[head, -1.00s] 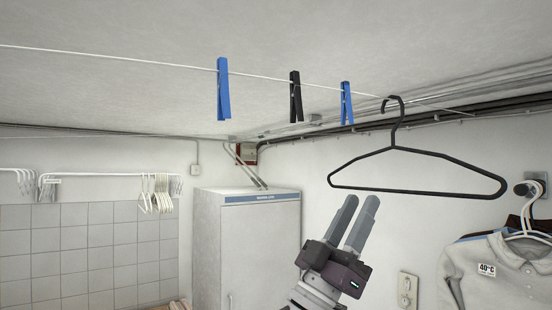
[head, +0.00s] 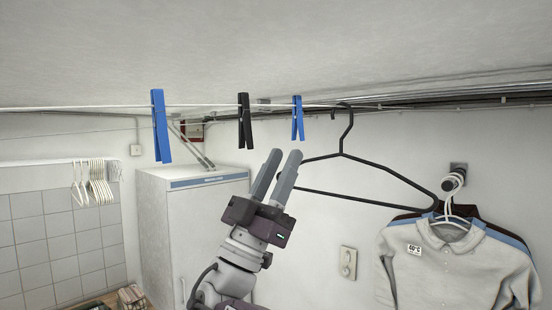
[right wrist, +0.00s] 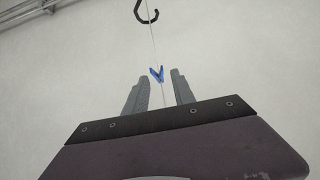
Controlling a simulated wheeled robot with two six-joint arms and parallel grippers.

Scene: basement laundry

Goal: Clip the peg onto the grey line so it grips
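The grey line (head: 200,106) runs across the upper part of the head view. A large blue peg (head: 160,126), a black peg (head: 244,121) and a smaller blue peg (head: 297,118) hang along it. My right gripper (head: 284,155) is open and empty, its fingers pointing up, just below the smaller blue peg in the picture. In the right wrist view the gripper (right wrist: 160,82) has its fingers apart. A blue peg (right wrist: 157,74) and the line (right wrist: 152,38) show beyond the gap, not gripped. My left gripper is out of view.
A black hanger (head: 370,170) hangs from the line right of the pegs; its hook (right wrist: 146,12) shows in the right wrist view. A grey shirt (head: 455,265) hangs at the right wall. A white cabinet (head: 205,225) stands behind my arm. White hangers (head: 95,183) hang at left.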

